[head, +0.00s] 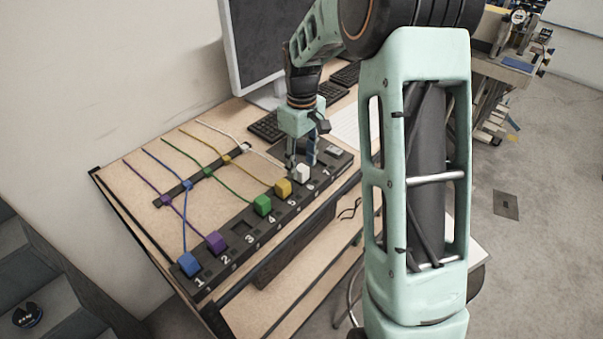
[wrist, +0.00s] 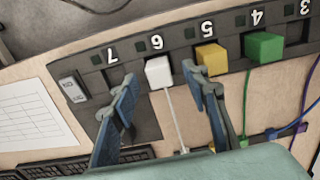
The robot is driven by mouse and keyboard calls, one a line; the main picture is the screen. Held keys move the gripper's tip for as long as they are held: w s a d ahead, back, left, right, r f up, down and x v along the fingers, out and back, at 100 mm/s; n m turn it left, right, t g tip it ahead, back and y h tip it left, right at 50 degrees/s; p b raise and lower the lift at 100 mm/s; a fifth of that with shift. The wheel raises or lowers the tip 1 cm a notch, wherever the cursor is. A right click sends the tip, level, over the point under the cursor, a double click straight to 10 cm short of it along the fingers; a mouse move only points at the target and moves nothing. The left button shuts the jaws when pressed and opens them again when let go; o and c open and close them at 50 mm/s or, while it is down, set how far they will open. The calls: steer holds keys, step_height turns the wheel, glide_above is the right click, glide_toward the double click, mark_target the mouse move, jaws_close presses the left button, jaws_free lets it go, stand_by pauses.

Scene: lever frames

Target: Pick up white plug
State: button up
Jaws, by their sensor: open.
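The white plug (head: 303,173) sits in the black numbered socket strip (head: 226,247), at the slot marked 6. It also shows in the wrist view (wrist: 158,72), with its white cable running down from it. My gripper (head: 301,165) is above the strip, close to the white plug. In the wrist view my gripper (wrist: 160,88) is open, with one blue-padded finger on each side of the plug's position. The fingers appear apart from the plug. Whether they are at its height I cannot tell.
A yellow plug (head: 283,187) is just beside the white one, near a finger. Green (head: 263,205), purple (head: 215,241) and blue (head: 188,263) plugs stand further along the strip. Cables run over the wooden desk. A keyboard (head: 265,127) and monitor (head: 268,45) stand behind.

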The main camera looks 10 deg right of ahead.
mark_target(302, 168)
steer(key=shift+f, duration=1.5)
steer(key=shift+c, duration=0.6)
jaws_close()
steer(key=shift+w+r, duration=0.1)
